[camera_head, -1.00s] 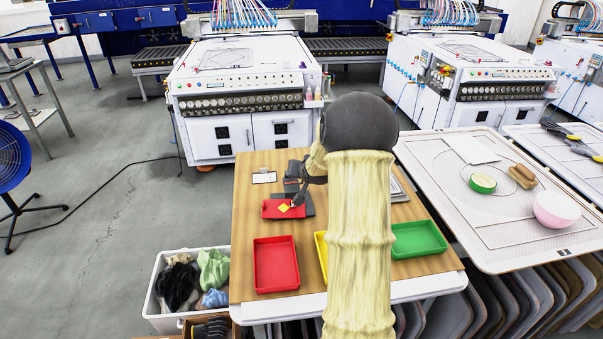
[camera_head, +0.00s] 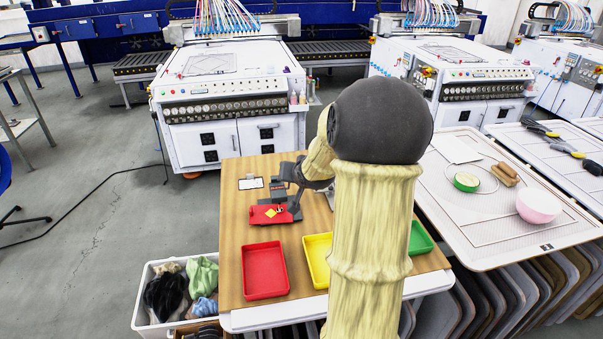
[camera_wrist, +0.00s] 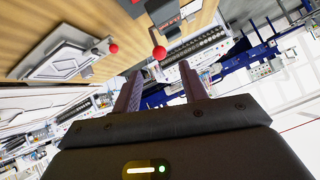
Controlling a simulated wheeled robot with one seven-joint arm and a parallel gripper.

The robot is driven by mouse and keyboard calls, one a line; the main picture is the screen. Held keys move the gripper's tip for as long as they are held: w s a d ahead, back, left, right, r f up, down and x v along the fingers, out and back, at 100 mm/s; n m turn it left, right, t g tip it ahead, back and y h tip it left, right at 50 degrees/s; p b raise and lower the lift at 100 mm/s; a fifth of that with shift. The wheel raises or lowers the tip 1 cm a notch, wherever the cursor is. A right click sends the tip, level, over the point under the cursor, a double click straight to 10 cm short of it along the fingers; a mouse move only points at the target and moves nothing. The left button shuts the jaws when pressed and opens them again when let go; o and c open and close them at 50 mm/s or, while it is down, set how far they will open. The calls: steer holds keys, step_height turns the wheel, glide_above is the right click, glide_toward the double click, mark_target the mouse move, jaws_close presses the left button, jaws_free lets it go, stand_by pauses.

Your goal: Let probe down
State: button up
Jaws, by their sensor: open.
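My gripper (camera_wrist: 160,76) is open and empty in the wrist view, its two dark fingers apart. A red ball knob (camera_wrist: 159,53) shows beyond the fingertips, in line with the gap between them; I cannot tell how far off it is. It sits by a dark grey device (camera_wrist: 166,14) on the wooden table. In the head view, my gripper is small and partly hidden by my arm, close to a red plate with a yellow diamond (camera_head: 268,215). A grey device (camera_head: 278,188) stands just behind that plate. I cannot make out which part is the probe.
A second red knob (camera_wrist: 113,48) is on a flat grey fixture (camera_wrist: 75,57). Red (camera_head: 264,270), yellow (camera_head: 317,258) and green (camera_head: 420,240) trays lie on the table's front part, partly behind my arm. A white-framed card (camera_head: 250,183) lies at the back left.

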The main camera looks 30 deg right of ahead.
steer(key=p+v, duration=0.2)
steer(key=v, duration=0.5)
